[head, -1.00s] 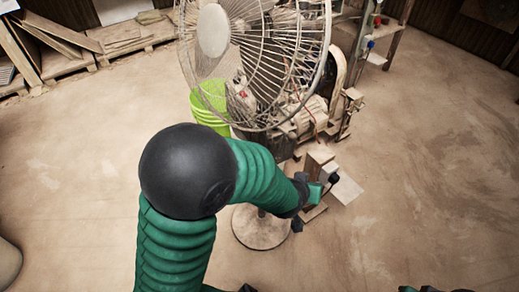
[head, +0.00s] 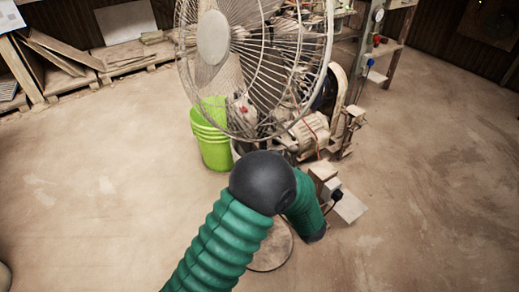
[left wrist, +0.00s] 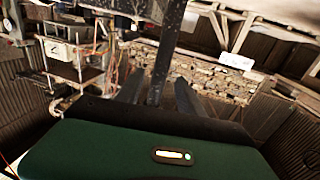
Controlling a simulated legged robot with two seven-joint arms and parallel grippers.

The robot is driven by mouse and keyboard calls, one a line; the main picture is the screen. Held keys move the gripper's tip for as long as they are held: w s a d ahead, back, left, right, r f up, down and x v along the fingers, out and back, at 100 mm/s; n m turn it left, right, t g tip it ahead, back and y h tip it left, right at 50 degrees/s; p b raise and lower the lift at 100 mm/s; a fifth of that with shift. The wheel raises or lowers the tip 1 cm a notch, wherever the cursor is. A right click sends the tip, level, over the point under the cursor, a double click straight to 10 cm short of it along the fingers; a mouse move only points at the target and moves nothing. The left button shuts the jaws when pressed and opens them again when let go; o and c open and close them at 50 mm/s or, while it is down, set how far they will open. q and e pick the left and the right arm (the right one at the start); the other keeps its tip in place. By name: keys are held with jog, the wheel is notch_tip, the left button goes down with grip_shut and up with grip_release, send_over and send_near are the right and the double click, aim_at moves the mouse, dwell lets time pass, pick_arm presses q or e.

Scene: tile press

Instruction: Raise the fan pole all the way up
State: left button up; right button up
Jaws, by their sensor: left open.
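The standing fan's wire-caged head (head: 255,60) fills the top middle of the head view. Its round base (head: 272,250) shows partly behind my left arm, which hides the pole there. In the left wrist view a dark upright pole (left wrist: 168,45), seemingly the fan pole, rises between the two fingers of my left gripper (left wrist: 158,88). The gripper is open, with one finger on each side of the pole. I cannot tell if either finger touches it. In the head view my left gripper is hidden behind its own arm. My right gripper is not in view.
A lime-green bucket (head: 212,140) and a dusty machine with a motor (head: 305,132) stand behind the fan. A wooden block (head: 322,172) and a flat board (head: 348,208) are right of my left arm.

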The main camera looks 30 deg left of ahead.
pick_arm(q)
jog(key=b+x, duration=0.2)
jog(key=x, duration=0.5)
jog(key=shift+w+a, duration=0.15)
jog(key=shift+a, duration=0.05)
grip_shut()
dwell(1.0)
